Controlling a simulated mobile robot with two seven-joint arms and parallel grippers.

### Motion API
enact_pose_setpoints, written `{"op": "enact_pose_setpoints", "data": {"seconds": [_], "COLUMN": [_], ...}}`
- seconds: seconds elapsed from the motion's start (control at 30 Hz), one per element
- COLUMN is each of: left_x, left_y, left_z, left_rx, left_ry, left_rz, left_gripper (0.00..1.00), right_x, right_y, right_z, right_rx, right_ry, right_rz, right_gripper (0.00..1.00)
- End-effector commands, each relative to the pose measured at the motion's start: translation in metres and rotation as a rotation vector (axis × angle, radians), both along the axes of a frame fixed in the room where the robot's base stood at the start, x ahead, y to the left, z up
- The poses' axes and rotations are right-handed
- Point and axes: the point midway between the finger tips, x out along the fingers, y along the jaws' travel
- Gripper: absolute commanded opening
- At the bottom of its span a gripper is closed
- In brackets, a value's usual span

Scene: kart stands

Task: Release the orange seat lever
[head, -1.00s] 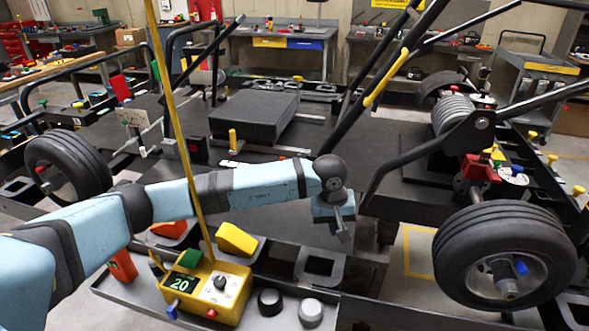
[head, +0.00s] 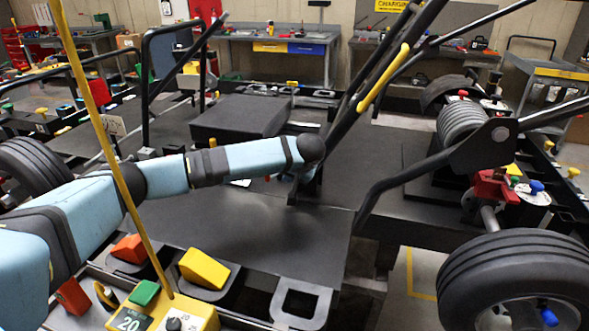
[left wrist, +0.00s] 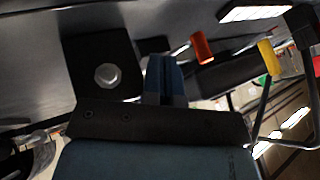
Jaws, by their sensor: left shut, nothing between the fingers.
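An orange lever grip (left wrist: 202,47) shows in the left wrist view on a thin rod, just right of and beyond my fingers. It appears apart from them. In the head view I cannot make out the seat lever clearly; my arm covers part of that area. My left gripper (left wrist: 165,80) is shut and empty, its dark blue fingers together. In the head view the left gripper (head: 297,188) is near the foot of the slanted dark bars, above the black deck, partly hidden by my wrist. My right gripper is not in view.
A yellow grip (left wrist: 268,57) stands right of the orange one in the left wrist view. In the head view, slanted bars with a yellow sleeve (head: 384,78) rise beside my wrist. A low black box (head: 240,117) lies behind my forearm. Orange (head: 130,248) and yellow (head: 204,268) wedges stand in front.

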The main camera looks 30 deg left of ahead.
Motion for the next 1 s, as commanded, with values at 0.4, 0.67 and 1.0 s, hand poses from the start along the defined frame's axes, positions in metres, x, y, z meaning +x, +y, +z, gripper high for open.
{"op": "enact_pose_setpoints", "data": {"seconds": [0.4,0.67,1.0], "left_x": [-0.005,-0.005,-0.007], "left_y": [0.041,0.041,0.06], "left_z": [-0.003,-0.003,-0.003], "left_rx": [-0.001,-0.001,0.002], "left_ry": [0.0,0.0,0.0], "left_rz": [0.0,0.0,-0.102], "left_gripper": [0.0,0.0,0.0], "right_x": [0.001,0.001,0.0], "right_y": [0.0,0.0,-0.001], "right_z": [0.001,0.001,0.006], "right_rx": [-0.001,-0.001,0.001], "right_ry": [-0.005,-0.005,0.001], "right_rz": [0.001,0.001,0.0], "right_gripper": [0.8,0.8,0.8]}}
